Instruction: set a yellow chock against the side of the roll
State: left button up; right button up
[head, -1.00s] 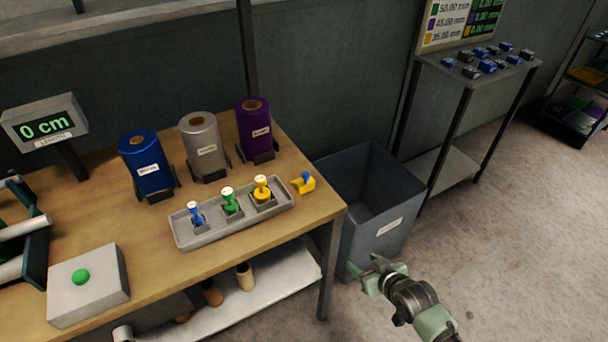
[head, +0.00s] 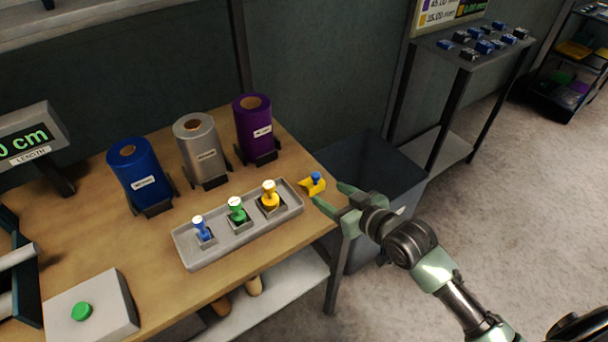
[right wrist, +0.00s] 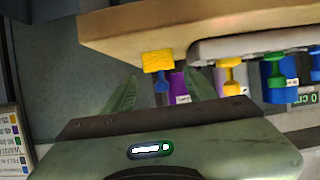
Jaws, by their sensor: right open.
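The yellow chock (head: 311,187), a small yellow piece with a blue knob, lies on the table near its right end, just right of the stamp tray. It also shows in the right wrist view (right wrist: 158,61), between the fingers in the picture. My right gripper (head: 331,197) is open and empty at the table's right edge, its fingertips close to the chock. I cannot tell if they touch it. Blue (head: 138,172), silver (head: 198,150) and purple (head: 254,127) rolls stand in dark holders along the back of the table. My left gripper is not in view.
A grey tray (head: 193,257) holds blue, green and yellow stamps in front of the rolls. A box with a green button (head: 81,311) and a length display (head: 32,142) are at left. A grey bin (head: 359,157) stands on the floor behind my right gripper.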

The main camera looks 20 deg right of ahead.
aim_at(318, 186)
jog(key=shift+x, duration=1)
jog(key=shift+w+a+f, duration=0.1)
jog(key=shift+w+a, duration=0.1)
jog(key=shift+w, duration=0.45)
jog(key=p+x, duration=0.1)
jog(key=x, duration=0.2)
jog(key=shift+w+f, duration=0.25)
jog(key=shift+f, duration=0.05)
jog(key=shift+w+a+f, duration=0.15)
jog(key=shift+w+f, duration=0.05)
jog(key=shift+w, duration=0.15)
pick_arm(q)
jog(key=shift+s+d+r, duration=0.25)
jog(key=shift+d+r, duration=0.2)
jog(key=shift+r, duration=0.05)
pick_arm(e)
jog(key=c, duration=1)
jog(key=shift+c, duration=0.9)
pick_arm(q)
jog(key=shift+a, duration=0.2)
pick_arm(e)
jog(key=shift+r, duration=0.15)
